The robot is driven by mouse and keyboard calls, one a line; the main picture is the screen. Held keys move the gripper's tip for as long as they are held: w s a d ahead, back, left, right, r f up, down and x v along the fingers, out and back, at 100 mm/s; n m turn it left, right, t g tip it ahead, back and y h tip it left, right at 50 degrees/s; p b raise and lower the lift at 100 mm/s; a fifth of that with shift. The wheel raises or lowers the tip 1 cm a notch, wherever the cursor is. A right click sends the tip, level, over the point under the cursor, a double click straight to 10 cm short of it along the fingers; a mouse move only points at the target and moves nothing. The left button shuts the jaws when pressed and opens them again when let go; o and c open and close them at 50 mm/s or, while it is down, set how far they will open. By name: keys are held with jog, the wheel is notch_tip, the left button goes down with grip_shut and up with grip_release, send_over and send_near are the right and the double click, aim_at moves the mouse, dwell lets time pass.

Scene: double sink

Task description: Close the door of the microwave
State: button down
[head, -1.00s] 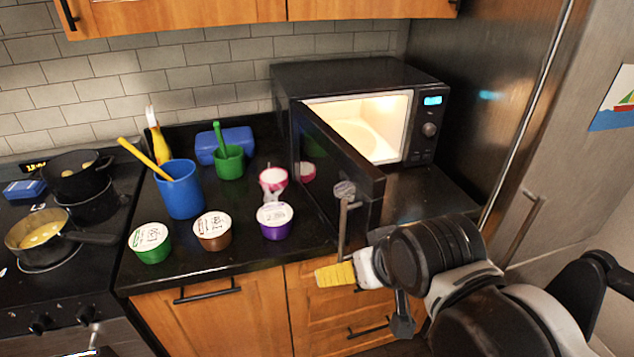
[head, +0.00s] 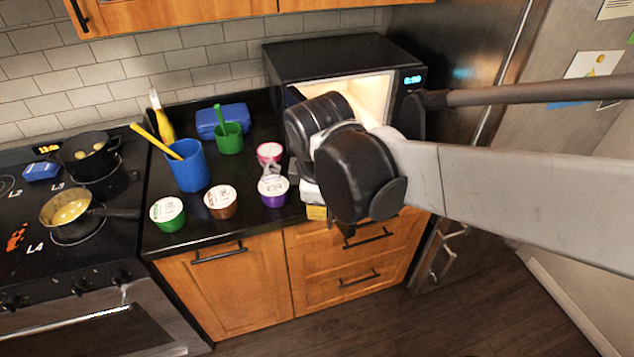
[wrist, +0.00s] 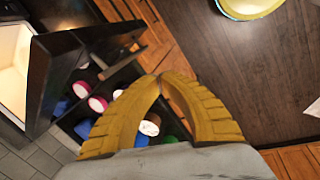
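The black microwave (head: 340,50) stands on the counter against the tiled wall, its lit interior showing. In the wrist view its door (wrist: 55,75) stands open beside the bright cavity, with the bar handle (wrist: 122,66) on its outer side. In the head view my arm hides most of the door. My gripper (wrist: 162,76) has yellow fingers whose tips meet, with nothing between them. It lies to the right of the door and handle in the wrist view, apparently clear of them. In the head view only a bit of yellow finger (head: 316,212) shows, at the counter's front edge.
Lidded cups, including a purple one (head: 273,190), a blue mug (head: 187,166) and a green mug (head: 229,139) stand left of the microwave. A stove with a yellow-filled pan (head: 68,208) is at far left. The fridge (head: 570,45) stands at right.

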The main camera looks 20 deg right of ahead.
jog(key=w+a+r+n+g+h+p, duration=0.2)
jog(key=w+a+r+n+p, duration=0.15)
jog(key=n+p, duration=0.4)
jog(key=w+d+f+b, duration=0.1)
jog(key=d+f+b, duration=0.1)
jog(key=f, duration=0.3)
jog(key=w+d+f+n+b, duration=0.1)
jog(key=w+d+f, duration=0.1)
jog(key=f, duration=0.3)
jog(key=shift+d+f+b, duration=0.35)
jog(key=shift+d+b, duration=0.05)
jog(key=shift+d, duration=0.45)
jog(key=shift+d, duration=0.1)
